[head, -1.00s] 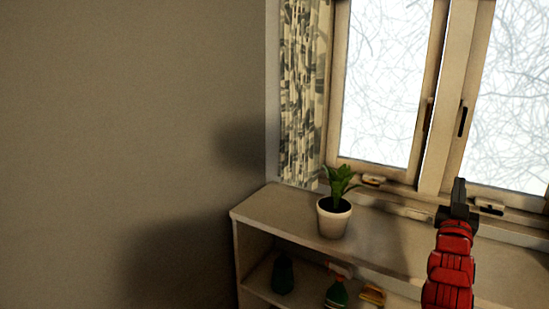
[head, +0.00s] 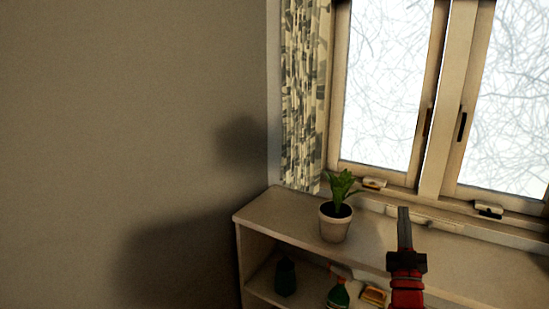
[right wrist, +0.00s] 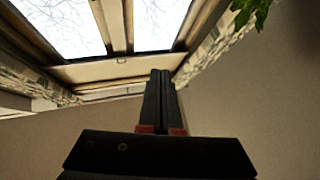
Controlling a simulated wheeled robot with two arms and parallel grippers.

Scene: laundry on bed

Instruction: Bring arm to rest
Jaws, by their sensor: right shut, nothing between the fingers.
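My right gripper (head: 404,226), black on a red arm, is at the lower right of the head view, in front of the shelf unit. In the right wrist view its fingers (right wrist: 161,78) lie together, shut with nothing between them. In the head view it points up, to the right of the potted plant and apart from it. My left gripper is not in view.
A potted plant (head: 335,221) stands on a pale shelf unit (head: 285,212) under a window (head: 385,90). A dark bottle (head: 285,276), a green spray bottle (head: 338,294) and a yellowish item (head: 374,296) sit on the lower shelf. A patterned curtain (head: 303,100) hangs beside bare wall at left.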

